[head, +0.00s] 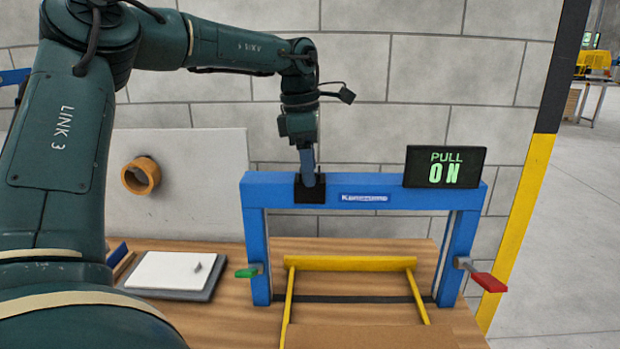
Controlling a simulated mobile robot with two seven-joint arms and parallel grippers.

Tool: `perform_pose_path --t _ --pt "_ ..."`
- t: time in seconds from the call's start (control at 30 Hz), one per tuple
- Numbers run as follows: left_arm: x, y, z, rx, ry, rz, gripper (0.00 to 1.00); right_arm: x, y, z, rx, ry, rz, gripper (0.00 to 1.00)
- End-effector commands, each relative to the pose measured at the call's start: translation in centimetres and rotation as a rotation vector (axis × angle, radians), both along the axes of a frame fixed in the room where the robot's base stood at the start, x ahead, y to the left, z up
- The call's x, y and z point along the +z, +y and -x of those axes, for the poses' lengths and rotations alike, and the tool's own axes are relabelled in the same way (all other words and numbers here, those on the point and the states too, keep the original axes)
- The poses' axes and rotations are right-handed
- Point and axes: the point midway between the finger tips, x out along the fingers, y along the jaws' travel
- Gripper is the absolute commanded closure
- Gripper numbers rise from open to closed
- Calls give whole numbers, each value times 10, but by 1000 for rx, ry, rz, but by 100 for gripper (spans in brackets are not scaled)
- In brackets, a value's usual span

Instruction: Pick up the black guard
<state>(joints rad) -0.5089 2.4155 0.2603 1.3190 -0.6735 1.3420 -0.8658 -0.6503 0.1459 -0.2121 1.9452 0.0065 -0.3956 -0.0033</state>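A small black block (310,194), which looks like the black guard, sits at the top beam of a blue frame (262,189), left of the beam's middle. My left arm comes in from the left and reaches over the frame. My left gripper (311,179) points down, with its fingertips at the black block. The fingers are seen edge-on and overlap each other, so I cannot tell whether they are open or closed on it. My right gripper is not in view.
A black sign (445,167) reading "PULL ON" stands on the beam's right. A green handle (249,271) and a red handle (488,281) stick out from the posts. A yellow frame (350,264) stands between them. A copper ring (141,176) is on the grey panel (210,200).

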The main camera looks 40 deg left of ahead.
Motion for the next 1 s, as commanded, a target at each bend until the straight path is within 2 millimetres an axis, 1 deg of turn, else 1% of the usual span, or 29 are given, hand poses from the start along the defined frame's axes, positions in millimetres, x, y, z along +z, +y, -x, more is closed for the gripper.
perform_pose_path --t 0.03,0.07,0.47,0.77,0.87,1.0 --pt "0 0 0 0 0 0 47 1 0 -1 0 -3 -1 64" --pt "0 0 0 0 0 0 49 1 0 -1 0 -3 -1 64" --pt "1 0 0 0 -1 -1 82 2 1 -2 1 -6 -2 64" --pt "2 0 0 -1 -2 -1 83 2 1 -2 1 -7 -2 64" --pt "8 0 -1 0 -3 -1 83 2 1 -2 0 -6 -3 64" --pt "23 0 -1 0 -5 -3 83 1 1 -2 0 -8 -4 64"
